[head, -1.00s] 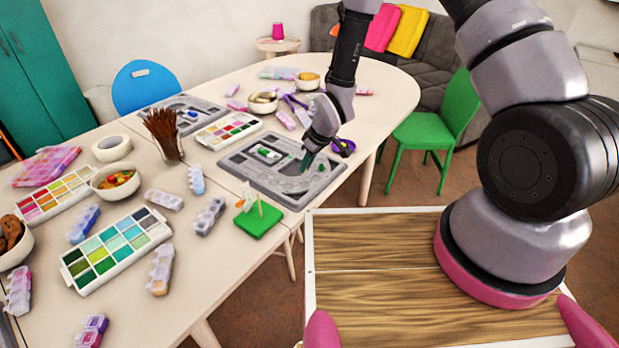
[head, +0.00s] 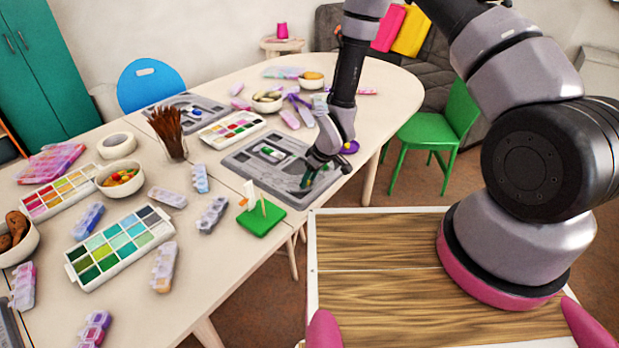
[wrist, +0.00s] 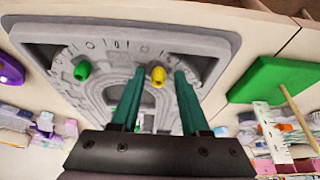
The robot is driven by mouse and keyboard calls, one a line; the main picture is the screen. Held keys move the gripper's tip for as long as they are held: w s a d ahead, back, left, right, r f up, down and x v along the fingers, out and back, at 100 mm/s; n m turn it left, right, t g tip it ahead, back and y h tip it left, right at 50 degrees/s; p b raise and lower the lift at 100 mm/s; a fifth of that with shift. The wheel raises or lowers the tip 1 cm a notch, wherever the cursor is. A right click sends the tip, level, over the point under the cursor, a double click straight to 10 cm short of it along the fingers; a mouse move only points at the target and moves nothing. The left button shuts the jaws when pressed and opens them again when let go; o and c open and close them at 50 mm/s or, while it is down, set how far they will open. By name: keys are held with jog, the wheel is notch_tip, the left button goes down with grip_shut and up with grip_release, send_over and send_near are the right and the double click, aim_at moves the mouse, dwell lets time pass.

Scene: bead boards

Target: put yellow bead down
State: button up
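The yellow bead (wrist: 158,77) stands on the grey bead board (wrist: 60,30), on its ring-shaped pattern, in the wrist view. My gripper (wrist: 159,88) is open, with its two green fingers on either side of the bead in the picture and a gap visible on each side. A green bead (wrist: 82,70) stands on the same board to the left. In the head view my gripper (head: 307,182) is low over the near right part of the board (head: 240,168). The yellow bead cannot be made out there.
A green block with upright sticks (head: 262,220) stands close by, left of my gripper in the head view. A jar of brown sticks (head: 170,140), paint palettes (head: 120,245), bowls (head: 120,178) and bead boxes crowd the table. A purple object (head: 350,147) lies behind my gripper.

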dwell(0.3)
jog(key=shift+r, duration=0.25)
jog(key=s+d+r+m+t+h, duration=0.15)
jog(key=d+r, duration=0.45)
jog(key=r, duration=0.6)
jog(key=d+r+m, duration=0.3)
jog(key=d+r, duration=0.2)
jog(key=r, duration=0.8)
jog(key=d+r+m+t+h, duration=0.15)
jog(key=d+r, duration=0.45)
jog(key=r, duration=0.6)
jog(key=s+d+r+m, duration=0.3)
jog(key=s+r+m, duration=0.1)
jog(key=s+r, duration=0.4)
jog(key=s+d+r+m+t+y, duration=0.1)
jog(key=s+d+r+m, duration=0.3)
jog(key=s+r, duration=0.4)
jog(key=shift+s+r, duration=0.15)
jog(key=shift+s, duration=0.6)
